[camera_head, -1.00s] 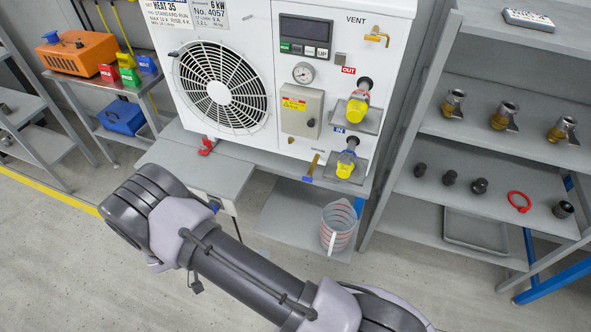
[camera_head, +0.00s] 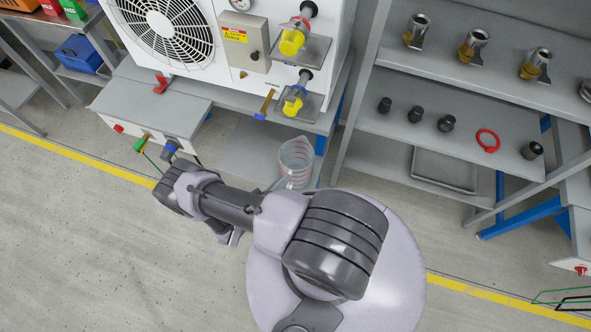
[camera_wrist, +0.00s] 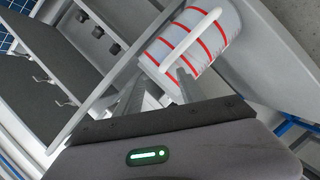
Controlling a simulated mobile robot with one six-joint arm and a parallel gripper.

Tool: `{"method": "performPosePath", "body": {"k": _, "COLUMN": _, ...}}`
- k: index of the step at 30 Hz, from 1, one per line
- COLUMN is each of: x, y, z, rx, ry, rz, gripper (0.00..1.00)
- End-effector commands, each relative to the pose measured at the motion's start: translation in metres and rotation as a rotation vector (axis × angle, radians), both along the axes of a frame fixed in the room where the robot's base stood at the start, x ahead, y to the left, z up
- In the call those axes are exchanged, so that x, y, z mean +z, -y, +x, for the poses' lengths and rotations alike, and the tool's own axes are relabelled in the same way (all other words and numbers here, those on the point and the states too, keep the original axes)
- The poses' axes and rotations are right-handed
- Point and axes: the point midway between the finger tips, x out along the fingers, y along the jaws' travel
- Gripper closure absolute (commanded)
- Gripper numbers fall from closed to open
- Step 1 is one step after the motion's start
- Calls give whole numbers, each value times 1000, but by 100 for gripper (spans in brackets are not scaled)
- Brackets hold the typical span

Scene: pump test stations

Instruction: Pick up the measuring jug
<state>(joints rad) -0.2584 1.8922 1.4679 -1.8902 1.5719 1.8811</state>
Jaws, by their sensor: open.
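The measuring jug (camera_head: 297,158) is a clear, whitish jug with red markings. It stands on the low grey shelf under the white test unit in the head view. In the wrist view the jug (camera_wrist: 221,42) appears tilted at the top, with its red bands and its white handle (camera_wrist: 190,40) towards me. My gripper (camera_wrist: 160,90) is open, its two grey fingers pointing at the jug. The fingertips are close to the jug's near side and handle; I cannot tell whether they touch.
The white test unit (camera_head: 240,80) with yellow-capped fittings overhangs the jug's shelf. At right a grey rack (camera_head: 390,120) holds metal fittings, black caps and a red ring (camera_head: 487,140). Open floor (camera_head: 120,240) lies in front, at left.

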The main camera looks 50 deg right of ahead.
Motion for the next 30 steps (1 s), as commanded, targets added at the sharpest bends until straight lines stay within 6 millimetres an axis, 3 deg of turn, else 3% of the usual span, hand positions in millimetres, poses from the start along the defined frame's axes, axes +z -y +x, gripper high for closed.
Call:
{"method": "performPosePath", "body": {"k": 5, "x": -10, "y": 30, "z": 0, "rx": -5, "ry": 0, "rz": 0, "gripper": 54}}
{"method": "performPosePath", "body": {"k": 12, "x": -8, "y": 34, "z": 2, "rx": -1, "ry": 0, "rz": 0, "gripper": 54}}
{"method": "performPosePath", "body": {"k": 20, "x": -8, "y": 34, "z": 2, "rx": -1, "ry": 0, "rz": 0, "gripper": 100}}
{"method": "performPosePath", "body": {"k": 30, "x": -9, "y": 33, "z": 2, "rx": 1, "ry": -2, "rz": 2, "gripper": 100}}
